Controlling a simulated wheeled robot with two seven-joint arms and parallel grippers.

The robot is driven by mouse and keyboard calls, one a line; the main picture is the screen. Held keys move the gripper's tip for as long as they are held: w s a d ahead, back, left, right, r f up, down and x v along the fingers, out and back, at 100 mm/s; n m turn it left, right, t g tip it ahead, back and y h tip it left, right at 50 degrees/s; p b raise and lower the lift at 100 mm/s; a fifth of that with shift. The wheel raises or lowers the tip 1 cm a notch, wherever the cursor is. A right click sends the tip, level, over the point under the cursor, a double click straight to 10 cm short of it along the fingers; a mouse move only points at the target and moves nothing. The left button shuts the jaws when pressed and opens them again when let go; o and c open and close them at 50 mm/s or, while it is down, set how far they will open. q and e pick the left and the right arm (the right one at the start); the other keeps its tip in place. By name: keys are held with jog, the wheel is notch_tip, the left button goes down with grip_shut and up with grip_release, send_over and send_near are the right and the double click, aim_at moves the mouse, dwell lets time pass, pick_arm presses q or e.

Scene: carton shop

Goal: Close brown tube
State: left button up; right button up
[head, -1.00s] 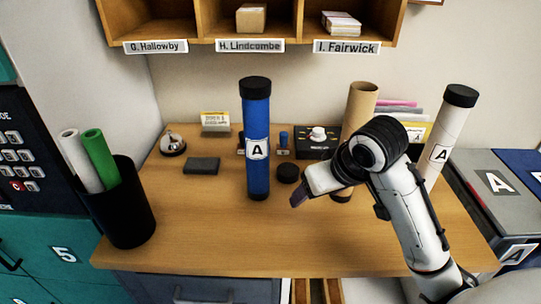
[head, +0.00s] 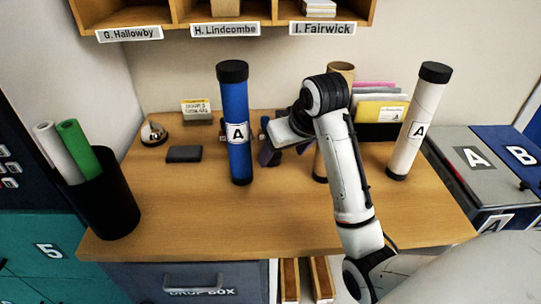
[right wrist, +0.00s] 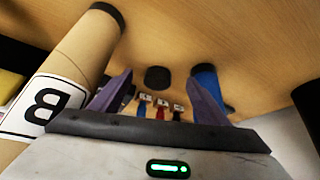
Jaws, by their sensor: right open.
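The brown tube (head: 319,165) stands upright on the desk, mostly hidden behind my right arm in the head view. Its open top (head: 341,68) shows no cap. In the right wrist view the brown tube (right wrist: 85,48) is at the left, outside the fingers, with a black bottom end and a B label. My left gripper is not in view.
The capped blue tube (head: 238,130) stands close left of my right gripper. The capped white tube (head: 417,120) stands at the right. Small stamps (right wrist: 160,106) stand near the cap. A black bin (head: 105,205) holds rolls at the left. The front desk is clear.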

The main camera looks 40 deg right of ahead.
jog(key=w, duration=0.4)
jog(key=shift+d, duration=0.35)
jog(key=shift+f, duration=0.1)
jog(key=x, duration=0.5)
jog(key=c, duration=1.1)
